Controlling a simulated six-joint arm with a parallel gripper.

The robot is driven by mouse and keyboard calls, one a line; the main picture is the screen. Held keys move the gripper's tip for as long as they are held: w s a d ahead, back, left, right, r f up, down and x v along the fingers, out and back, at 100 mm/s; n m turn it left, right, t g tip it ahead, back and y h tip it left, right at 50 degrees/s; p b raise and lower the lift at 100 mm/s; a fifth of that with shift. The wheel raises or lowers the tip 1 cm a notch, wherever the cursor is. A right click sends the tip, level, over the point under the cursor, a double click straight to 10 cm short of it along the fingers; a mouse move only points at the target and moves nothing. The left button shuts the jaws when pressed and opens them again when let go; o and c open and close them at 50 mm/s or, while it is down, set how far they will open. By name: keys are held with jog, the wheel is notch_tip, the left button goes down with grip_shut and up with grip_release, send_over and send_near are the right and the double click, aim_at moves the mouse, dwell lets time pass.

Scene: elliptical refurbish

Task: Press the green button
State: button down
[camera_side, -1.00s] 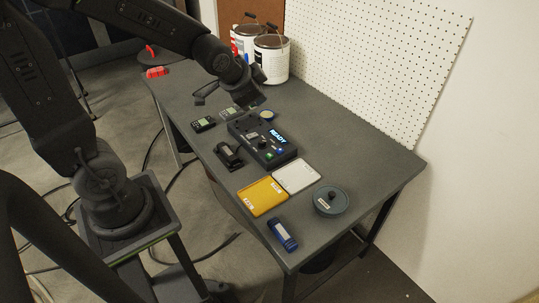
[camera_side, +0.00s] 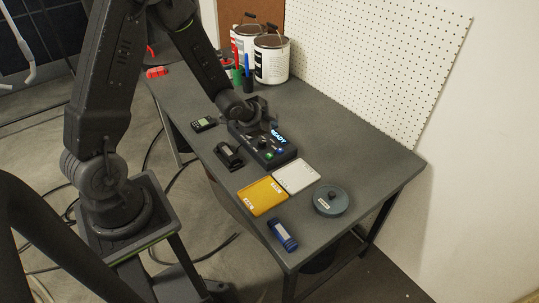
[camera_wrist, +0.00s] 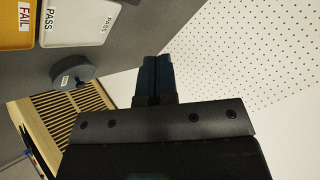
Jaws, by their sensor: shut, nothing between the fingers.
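The dark control box (camera_side: 250,149) sits on the grey workbench, its display lit with the word READY. The green button (camera_side: 268,156) is on the box's near right part, beside a blue button (camera_side: 281,151). My gripper (camera_side: 272,122) is over the far end of the box, close to the display and apart from the green button. In the wrist view my gripper (camera_wrist: 157,60) shows its two dark fingers together with nothing between them. The box and the green button are not in the wrist view.
A yellow FAIL tray (camera_side: 262,197), a white PASS tray (camera_side: 297,176), a round grey container (camera_side: 330,200) and a blue object (camera_side: 283,235) lie nearer. A black device (camera_side: 229,154) stands beside the box. Paint cans (camera_side: 270,58) and a pegboard (camera_side: 385,60) are behind.

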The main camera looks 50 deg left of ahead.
aim_at(270, 156)
jog(key=shift+f, duration=4.4)
jog(key=shift+f, duration=0.1)
jog(key=shift+f, duration=0.3)
jog(key=shift+f, duration=0.45)
jog(key=shift+r, duration=0.9)
jog(key=shift+r, duration=2.5)
